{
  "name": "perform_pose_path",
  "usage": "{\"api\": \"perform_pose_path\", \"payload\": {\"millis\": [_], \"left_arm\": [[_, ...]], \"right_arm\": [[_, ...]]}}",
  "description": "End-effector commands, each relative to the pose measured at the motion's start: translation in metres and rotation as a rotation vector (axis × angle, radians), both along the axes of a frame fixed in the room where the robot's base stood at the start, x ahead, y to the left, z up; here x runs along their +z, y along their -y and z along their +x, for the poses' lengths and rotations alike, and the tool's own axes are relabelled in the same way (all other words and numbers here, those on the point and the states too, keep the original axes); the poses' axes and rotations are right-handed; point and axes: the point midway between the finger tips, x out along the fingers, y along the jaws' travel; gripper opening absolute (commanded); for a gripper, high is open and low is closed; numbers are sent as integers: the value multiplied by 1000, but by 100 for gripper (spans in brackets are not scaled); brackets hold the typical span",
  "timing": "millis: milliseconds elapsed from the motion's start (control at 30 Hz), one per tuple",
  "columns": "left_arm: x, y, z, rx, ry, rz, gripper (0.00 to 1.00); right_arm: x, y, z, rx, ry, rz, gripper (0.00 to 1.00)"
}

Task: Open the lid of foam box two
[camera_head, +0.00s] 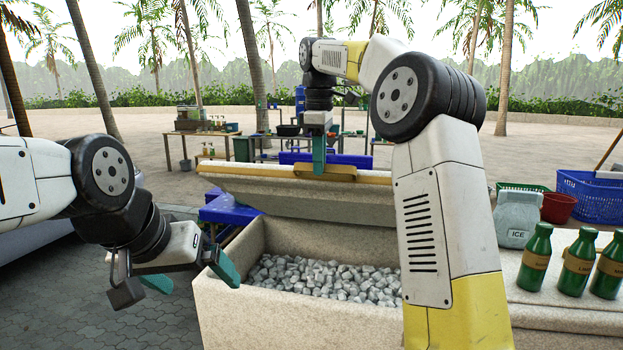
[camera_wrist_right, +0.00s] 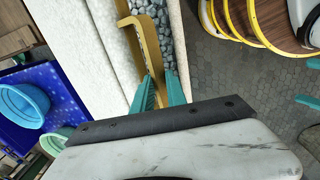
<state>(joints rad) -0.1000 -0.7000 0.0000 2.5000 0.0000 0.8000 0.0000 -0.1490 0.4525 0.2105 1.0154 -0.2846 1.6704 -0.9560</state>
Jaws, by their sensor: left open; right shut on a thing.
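The foam box (camera_head: 225,305) is pale and speckled and stands open in front of me, filled with grey ice-like chunks (camera_head: 320,278). Its lid (camera_head: 270,195) is raised above the far side of the opening. A yellow handle strip (camera_head: 250,173) runs along the lid's upper edge. My right gripper (camera_head: 319,158) is shut on this handle; in the right wrist view its teal fingers (camera_wrist_right: 160,90) are at the yellow handle (camera_wrist_right: 150,62). My left gripper (camera_head: 190,276) is open and empty, near the box's left wall. My right arm hides the box's right part.
Several green bottles (camera_head: 577,263) and a grey ice bag (camera_head: 516,218) stand on the pale surface at right. Blue (camera_head: 590,196) and red (camera_head: 557,207) baskets are behind them. Tables with items (camera_head: 215,135) stand farther back. Paved ground (camera_head: 165,325) is clear at lower left.

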Motion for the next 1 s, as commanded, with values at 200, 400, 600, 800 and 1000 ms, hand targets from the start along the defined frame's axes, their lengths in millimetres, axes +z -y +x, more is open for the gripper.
{"api": "perform_pose_path", "payload": {"millis": [200,400,600,800,1000], "left_arm": [[0,0,0,0,0,0,95],[0,0,0,0,0,0,95],[0,0,0,0,0,0,95],[0,0,0,0,0,0,95],[0,0,0,0,0,0,95]], "right_arm": [[5,9,14,-12,2,-10,0],[6,10,15,-11,-2,-11,0],[6,10,15,-11,-3,-12,0],[6,10,15,-11,-3,-11,35],[8,8,13,-8,-2,-8,40]]}}
